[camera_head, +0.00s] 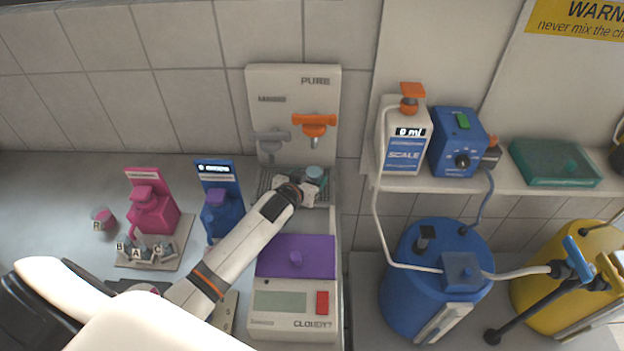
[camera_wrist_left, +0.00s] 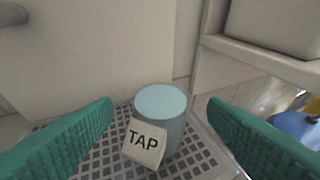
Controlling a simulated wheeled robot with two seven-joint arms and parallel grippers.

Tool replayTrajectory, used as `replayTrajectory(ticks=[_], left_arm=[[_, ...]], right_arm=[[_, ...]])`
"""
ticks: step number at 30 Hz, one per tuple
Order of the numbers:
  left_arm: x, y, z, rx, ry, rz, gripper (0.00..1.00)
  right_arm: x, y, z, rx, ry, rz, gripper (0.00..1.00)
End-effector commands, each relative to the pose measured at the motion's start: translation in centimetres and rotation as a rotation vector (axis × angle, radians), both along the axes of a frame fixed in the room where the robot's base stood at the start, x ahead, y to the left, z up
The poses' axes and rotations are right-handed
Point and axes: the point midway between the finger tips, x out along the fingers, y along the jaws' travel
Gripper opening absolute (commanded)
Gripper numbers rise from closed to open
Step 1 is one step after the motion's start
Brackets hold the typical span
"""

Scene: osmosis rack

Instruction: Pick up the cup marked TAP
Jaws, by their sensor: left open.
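The cup marked TAP (camera_wrist_left: 172,108) is a light blue cylinder with a white label reading TAP. It stands upright on a grey drip grid (camera_wrist_left: 98,160) in the left wrist view. In the head view the cup (camera_head: 314,171) shows at the foot of the dispenser panel, partly hidden by my gripper. My left gripper (camera_head: 306,190) is at the cup. In the left wrist view the green fingers of my left gripper (camera_wrist_left: 160,128) are open, one on each side of the cup, with gaps between. My right gripper is not in view.
The dispenser panel (camera_head: 293,95) with grey and orange taps rises behind the cup. A CLOUDY? meter (camera_head: 287,327) with a purple lid stands in front. Blue (camera_head: 220,190) and pink (camera_head: 152,212) devices stand left. A shelf edge (camera_head: 450,184) is at right.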

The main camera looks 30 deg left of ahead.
Motion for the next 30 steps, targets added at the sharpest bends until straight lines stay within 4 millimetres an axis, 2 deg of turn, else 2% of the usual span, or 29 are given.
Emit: replayTrajectory(ticks=[2,6,16,17,25,26,30], left_arm=[[1.2,0.0,0.1,-0.001,-0.001,0.000,0.67],[2.5,0.1,-0.8,-0.001,0.001,0.000,0.67],[3.0,0.2,-1.1,-0.001,0.000,-0.001,0.67],[3.0,0.2,-1.1,-0.001,0.000,-0.001,0.64],[3.0,0.2,-1.1,-0.001,0.000,-0.001,0.20],[3.0,0.2,-1.0,-0.001,0.000,-0.001,0.17],[3.0,0.2,-1.1,0.000,0.000,0.000,0.16]], right_arm=[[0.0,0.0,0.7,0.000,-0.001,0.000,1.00],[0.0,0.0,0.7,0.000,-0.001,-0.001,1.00],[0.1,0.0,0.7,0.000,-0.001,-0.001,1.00],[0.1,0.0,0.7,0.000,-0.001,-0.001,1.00],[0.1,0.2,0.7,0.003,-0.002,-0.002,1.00],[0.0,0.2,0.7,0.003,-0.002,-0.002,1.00],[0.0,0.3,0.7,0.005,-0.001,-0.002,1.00]])
